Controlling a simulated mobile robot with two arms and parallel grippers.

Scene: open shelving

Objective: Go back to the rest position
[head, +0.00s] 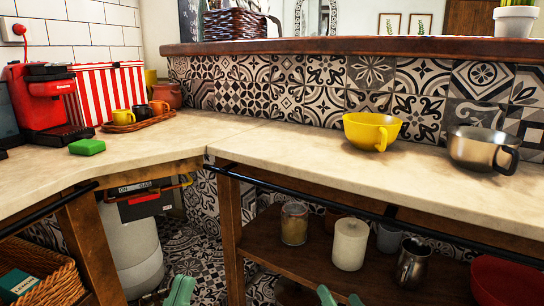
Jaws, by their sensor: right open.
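My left gripper (181,290) shows at the bottom edge, left of the middle, as pale green fingertips over the tiled floor. Whether its fingers are apart is unclear. My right gripper (340,297) shows at the bottom edge, right of the middle. Its two green fingertips are apart and nothing shows between them. Both grippers are low, in front of the counter (290,150) and its lower shelf (275,235). The rest of both arms is out of view.
A yellow cup (371,131) and a metal cup (482,149) stand on the right counter. A green sponge (87,147) and a red coffee machine (42,98) are at left. The lower shelf holds a glass jar (294,223), a white candle (349,244) and a metal pitcher (412,262).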

